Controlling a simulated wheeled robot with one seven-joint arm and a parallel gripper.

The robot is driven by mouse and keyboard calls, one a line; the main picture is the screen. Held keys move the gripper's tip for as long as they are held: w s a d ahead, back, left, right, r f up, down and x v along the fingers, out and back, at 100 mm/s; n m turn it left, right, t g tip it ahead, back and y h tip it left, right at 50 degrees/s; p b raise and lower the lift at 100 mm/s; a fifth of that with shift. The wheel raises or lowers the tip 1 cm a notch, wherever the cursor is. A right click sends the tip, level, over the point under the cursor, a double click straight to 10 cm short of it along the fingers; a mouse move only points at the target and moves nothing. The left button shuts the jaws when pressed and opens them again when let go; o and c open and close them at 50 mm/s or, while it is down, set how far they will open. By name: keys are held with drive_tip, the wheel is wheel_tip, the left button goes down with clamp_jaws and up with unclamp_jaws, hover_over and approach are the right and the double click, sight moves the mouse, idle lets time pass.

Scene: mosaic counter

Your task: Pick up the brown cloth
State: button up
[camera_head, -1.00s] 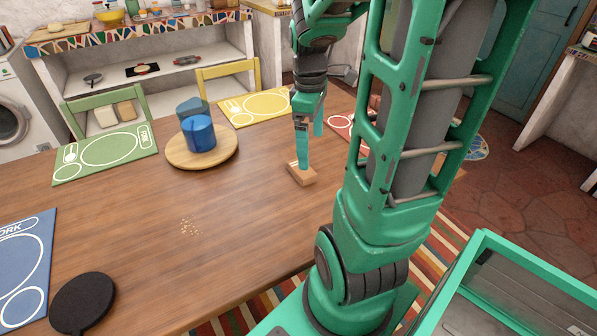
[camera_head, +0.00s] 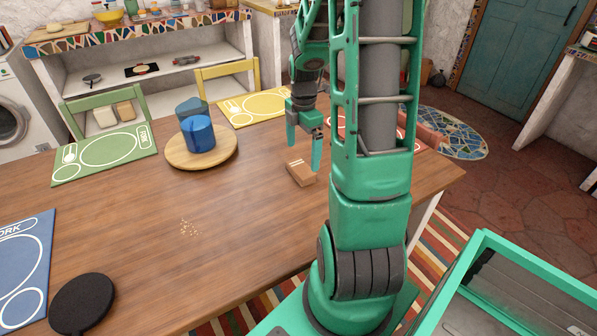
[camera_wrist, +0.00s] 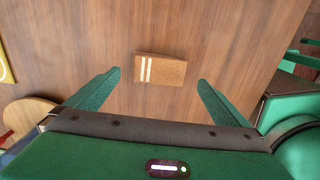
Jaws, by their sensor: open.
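The brown cloth (camera_head: 301,173) lies on the wooden table as a small folded block with pale stripes at one end. In the wrist view the cloth (camera_wrist: 160,69) lies flat, beyond the fingertips and roughly centred between them. My gripper (camera_head: 303,150) is open and empty above the table, close over the cloth. In the wrist view its two green fingers (camera_wrist: 158,76) are spread wide, one on each side of the cloth, and do not touch it.
A round wooden board (camera_head: 228,157) with blue cups (camera_head: 198,133) stands left of the cloth. Crumbs (camera_head: 189,228) and a black round mat (camera_head: 82,303) lie nearer. Green (camera_head: 105,152), yellow (camera_head: 255,107) and blue (camera_head: 22,270) placemats line the edges. Table around the cloth is clear.

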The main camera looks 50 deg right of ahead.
sight(300, 167)
drive_tip(key=shift+w+a+f, duration=0.1)
drive_tip(key=shift+w+f, duration=0.05)
drive_tip(key=shift+f, duration=1.35)
drive_tip(key=shift+w+a+f, duration=0.1)
drive_tip(key=shift+f, duration=1.35)
drive_tip(key=c, duration=1)
drive_tip(key=shift+r, duration=0.5)
drive_tip(key=r, duration=0.3)
drive_tip(key=shift+w+a+r, duration=0.1)
drive_tip(key=shift+a+r, duration=0.1)
drive_tip(key=shift+r, duration=0.1)
drive_tip(key=a+r, duration=0.2)
drive_tip(key=a, duration=0.1)
drive_tip(key=a+r, duration=0.2)
drive_tip(key=a, duration=0.2)
drive_tip(key=w+a+r, duration=0.1)
drive_tip(key=a+r, duration=0.1)
drive_tip(key=a, duration=0.2)
drive_tip(key=shift+w+r, duration=0.1)
drive_tip(key=shift+r, duration=0.1)
